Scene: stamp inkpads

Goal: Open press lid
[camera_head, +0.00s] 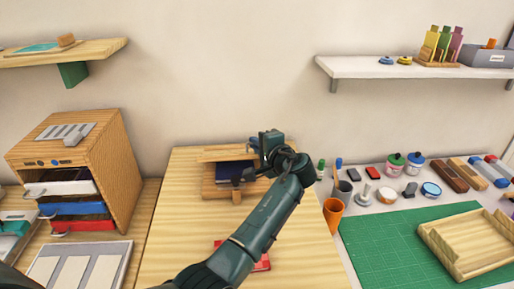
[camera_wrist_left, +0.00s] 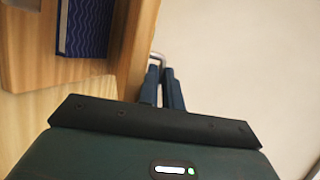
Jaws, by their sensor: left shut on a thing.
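The wooden press (camera_head: 208,188) stands at the back of the light wood table. Its upper board (camera_head: 213,154) shows at the back, above a dark blue piece (camera_head: 230,171) lying inside. In the left wrist view the blue piece (camera_wrist_left: 86,25) has a wavy pattern and sits in the wooden frame (camera_wrist_left: 20,50). My left gripper (camera_head: 270,140) is at the press's right side. In the left wrist view its fingers (camera_wrist_left: 162,80) are shut on a thin grey metal handle (camera_wrist_left: 157,56). My gripper and forearm hide the press's right part. My right gripper is out of view.
A red item (camera_head: 262,264) lies on the table, partly under my arm. An orange cup (camera_head: 333,213) and several small pots and stamps stand to the right. A green mat (camera_head: 385,252) holds a wooden tray (camera_head: 440,250). A drawer cabinet (camera_head: 105,150) stands left.

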